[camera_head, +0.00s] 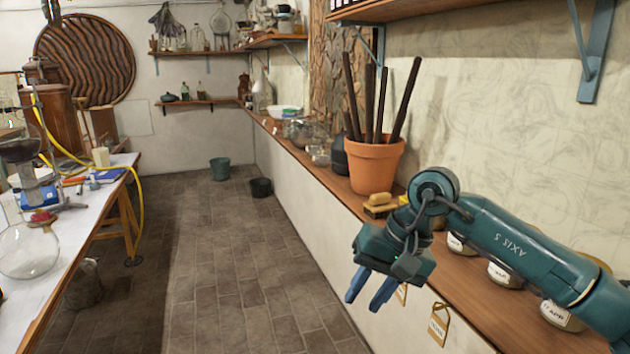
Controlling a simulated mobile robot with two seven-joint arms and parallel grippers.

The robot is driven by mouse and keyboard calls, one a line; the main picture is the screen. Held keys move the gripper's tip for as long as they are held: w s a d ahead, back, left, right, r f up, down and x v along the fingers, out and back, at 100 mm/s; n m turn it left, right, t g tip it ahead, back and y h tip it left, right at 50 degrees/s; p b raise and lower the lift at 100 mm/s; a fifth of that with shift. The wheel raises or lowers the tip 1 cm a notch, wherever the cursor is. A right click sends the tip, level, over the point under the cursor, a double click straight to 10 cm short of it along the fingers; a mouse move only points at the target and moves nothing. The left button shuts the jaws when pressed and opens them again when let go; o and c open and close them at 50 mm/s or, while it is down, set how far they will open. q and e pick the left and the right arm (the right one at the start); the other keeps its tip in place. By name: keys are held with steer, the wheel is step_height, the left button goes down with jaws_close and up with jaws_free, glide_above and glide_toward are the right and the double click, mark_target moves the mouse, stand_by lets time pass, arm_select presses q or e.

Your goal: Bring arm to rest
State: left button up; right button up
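My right arm (520,243) comes in from the lower right and reaches out over the wooden ledge along the right wall. My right gripper (370,293) points down with its two blue fingers apart and nothing between them. It hangs in front of the ledge's edge, over the aisle side. My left arm and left gripper do not show.
A terracotta pot (373,166) with dark rods stands on the ledge (465,270), just behind my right wrist. Labelled jars (505,273) stand under my forearm. A white-topped table (60,240) with glassware is at left. The tiled floor (225,270) between is clear.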

steer(key=s+a+f+m+g+y+b, duration=0.1)
steer(key=s+a+f+m+g+y, duration=0.15)
steer(key=s+a+m+y, duration=0.9)
steer(key=w+d+f+n+t+h+b, duration=0.15)
steer(key=d+f+n+t, duration=0.35)
steer(key=n, duration=0.5)
steer(key=w+d+f+n+t+h, duration=0.1)
steer(key=d+f+n+t+h, duration=0.15)
steer(key=f+n+t, duration=0.45)
steer(key=w+d+f+n+t+h+b, duration=0.1)
steer(key=d+f+n+t+h, duration=0.2)
steer(key=n+t, duration=0.65)
steer(key=s+d+f+m+g+h, duration=0.3)
steer(key=s+f+m+g, duration=0.1)
steer(key=f, duration=0.4)
steer(key=s+d+f+m+g+h, duration=0.3)
steer(key=s+d+f+m+g, duration=0.1)
steer(key=s+f+m, duration=0.3)
steer(key=shift+s+f+g, duration=0.4)
steer(key=shift+s+f, duration=0.35)
